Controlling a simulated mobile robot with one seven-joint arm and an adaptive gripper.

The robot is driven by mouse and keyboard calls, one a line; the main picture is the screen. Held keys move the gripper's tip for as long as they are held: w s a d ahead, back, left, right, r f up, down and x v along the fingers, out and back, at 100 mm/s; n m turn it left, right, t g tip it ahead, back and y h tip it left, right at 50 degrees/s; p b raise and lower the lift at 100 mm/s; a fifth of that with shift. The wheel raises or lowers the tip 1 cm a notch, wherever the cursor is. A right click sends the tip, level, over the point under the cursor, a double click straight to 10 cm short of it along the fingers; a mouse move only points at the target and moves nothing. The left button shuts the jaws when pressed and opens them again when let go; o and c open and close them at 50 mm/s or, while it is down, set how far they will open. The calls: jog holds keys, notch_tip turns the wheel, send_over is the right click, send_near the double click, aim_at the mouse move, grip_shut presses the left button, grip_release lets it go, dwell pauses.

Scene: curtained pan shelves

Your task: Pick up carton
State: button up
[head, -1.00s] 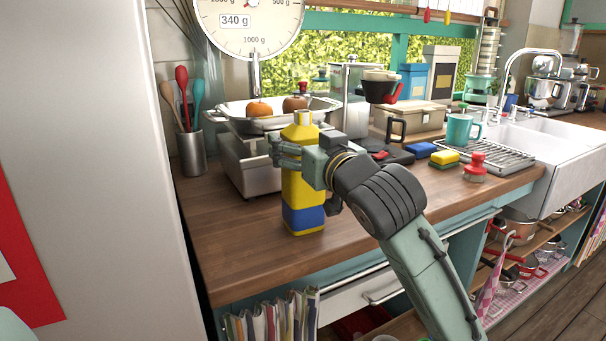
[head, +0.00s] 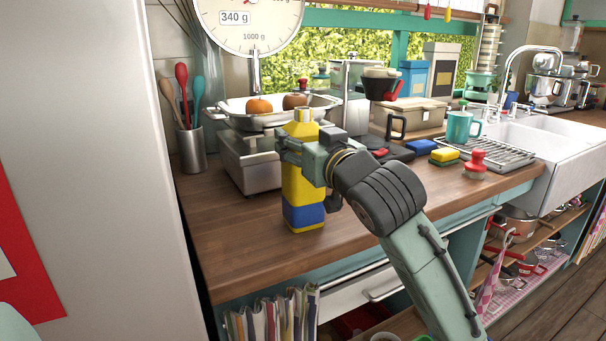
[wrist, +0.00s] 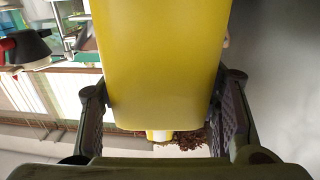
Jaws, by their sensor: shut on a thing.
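The carton (head: 302,188) is yellow with a blue band near its base and a small neck on top. It is upright over the front left part of the wooden counter. My gripper (head: 300,155) is shut on its upper part, with a finger on each side. In the wrist view the yellow carton (wrist: 165,65) fills the middle between the two fingers of my gripper (wrist: 163,112). I cannot tell for certain whether its base touches the counter.
Behind stands a kitchen scale (head: 250,160) with a pan (head: 232,112) holding round orange-brown items. A utensil pot (head: 191,150) stands at left. To the right are a yellow sponge (head: 445,156), a teal mug (head: 461,127) and a sink (head: 540,145). The wooden counter (head: 235,240) in front is clear.

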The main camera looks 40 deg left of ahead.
aim_at(307, 122)
jog(key=shift+r, duration=0.8)
notch_tip(307, 122, up, 2)
jog(key=shift+d+r+b, duration=0.1)
jog(key=shift+d+b, duration=0.05)
jog(key=shift+b, duration=0.35)
jog(key=w+r+b+v, duration=0.1)
jog(key=b+v, duration=0.1)
jog(key=v, duration=1.3)
jog(key=shift+d+b, duration=0.4)
jog(key=shift+d, duration=0.15)
jog(key=shift+s+r, duration=0.1)
